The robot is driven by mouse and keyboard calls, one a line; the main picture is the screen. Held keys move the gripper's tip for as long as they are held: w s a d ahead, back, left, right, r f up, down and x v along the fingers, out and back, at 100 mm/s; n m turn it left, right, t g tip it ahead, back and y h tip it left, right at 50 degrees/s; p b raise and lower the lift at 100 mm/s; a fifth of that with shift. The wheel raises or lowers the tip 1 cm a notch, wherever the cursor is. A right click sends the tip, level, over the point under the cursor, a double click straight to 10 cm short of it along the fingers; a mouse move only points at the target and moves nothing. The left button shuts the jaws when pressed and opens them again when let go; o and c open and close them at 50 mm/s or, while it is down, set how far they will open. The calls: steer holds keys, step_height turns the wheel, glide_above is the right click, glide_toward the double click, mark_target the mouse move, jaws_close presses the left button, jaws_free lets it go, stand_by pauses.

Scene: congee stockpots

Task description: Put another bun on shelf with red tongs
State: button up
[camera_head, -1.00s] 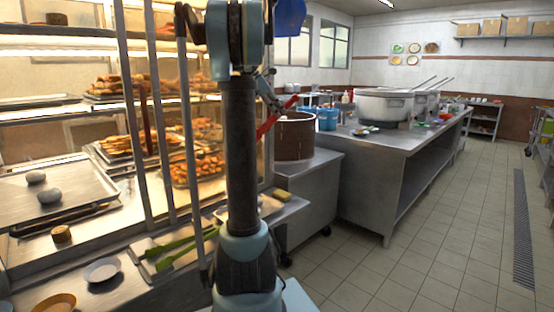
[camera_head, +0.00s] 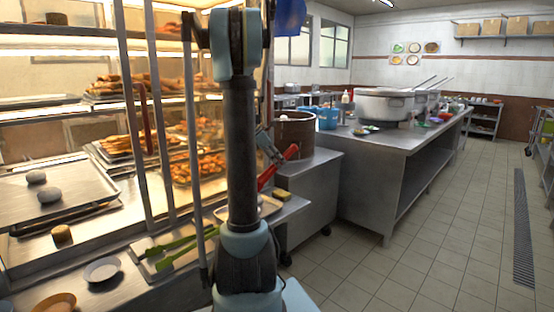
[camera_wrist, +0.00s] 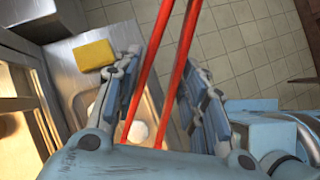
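My gripper (camera_wrist: 160,100) is closed around the red tongs (camera_wrist: 172,55), with one finger on each side of their two arms. In the head view the red tongs (camera_head: 279,166) slant down toward the counter, and the gripper is partly hidden behind my arm. A white bun (camera_wrist: 139,130) lies in a shallow tray (camera_wrist: 153,94) below the gripper, close to the lower ends of the tongs. I cannot tell if they touch. Two greyish buns, one nearer (camera_head: 48,195) and one farther (camera_head: 36,177), sit on a metal tray (camera_head: 85,184) on the lit shelf, with free room beside them.
Upright posts (camera_head: 133,115) stand along the shelf front. Green tongs (camera_head: 182,246) lie on the counter. A yellow sponge (camera_head: 282,195) is beside the shallow tray. A brown pot (camera_head: 294,137) stands behind. Plates (camera_head: 102,270) lie at the front left.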

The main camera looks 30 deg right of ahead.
mark_target(277, 170)
steer(key=shift+f, duration=2.2)
steer(key=shift+o, duration=0.7)
steer(key=shift+f, duration=0.3)
steer(key=shift+f, duration=0.2)
steer(key=shift+f, duration=2.4)
